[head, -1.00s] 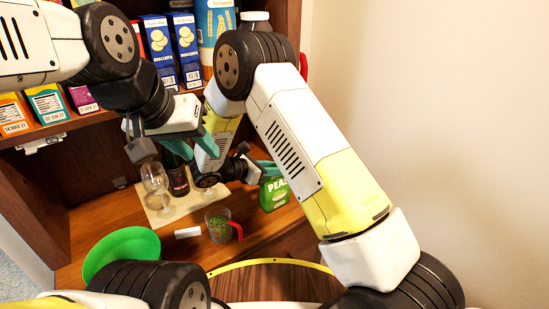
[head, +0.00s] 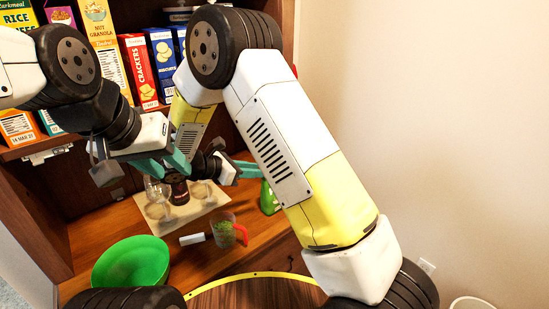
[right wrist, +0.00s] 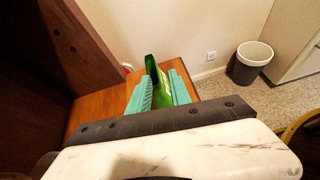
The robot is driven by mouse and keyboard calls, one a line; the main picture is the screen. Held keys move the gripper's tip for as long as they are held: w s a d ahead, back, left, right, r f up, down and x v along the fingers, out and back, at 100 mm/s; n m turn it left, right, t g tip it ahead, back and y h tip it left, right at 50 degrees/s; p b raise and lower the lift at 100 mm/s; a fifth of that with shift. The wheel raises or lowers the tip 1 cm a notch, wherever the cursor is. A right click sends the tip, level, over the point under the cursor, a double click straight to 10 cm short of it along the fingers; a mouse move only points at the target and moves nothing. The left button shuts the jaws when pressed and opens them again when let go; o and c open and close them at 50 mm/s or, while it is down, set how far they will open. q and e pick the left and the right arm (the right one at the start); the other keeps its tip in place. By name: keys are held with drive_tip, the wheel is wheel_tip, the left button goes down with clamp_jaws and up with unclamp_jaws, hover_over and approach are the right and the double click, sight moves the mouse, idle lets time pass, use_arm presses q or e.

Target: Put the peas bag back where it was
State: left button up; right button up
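My left gripper (head: 172,164) is above the board with the glasses and dark bottle. Its teal fingers look apart and hold nothing visible.
A board (head: 188,215) carries glasses and a dark bottle (head: 179,190). Boxes (head: 138,70) fill the shelf above. A bin (right wrist: 252,62) stands on the floor.

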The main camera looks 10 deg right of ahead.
drive_tip(key=s+d+r+m+g+y, duration=0.5)
drive_tip(key=s+d+r+m, duration=0.5)
drive_tip(key=s+d+m, duration=0.15)
drive_tip(key=s+d+r+m+t+y, duration=0.2)
drive_tip(key=s+r+m+t+y, duration=0.2)
drive_tip(key=s+r+m+y, duration=0.4)
drive_tip(key=s+m, duration=0.3)
drive_tip(key=s, duration=0.1)
drive_tip(key=shift+r+t, duration=0.2)
drive_tip(key=shift+t, duration=0.1)
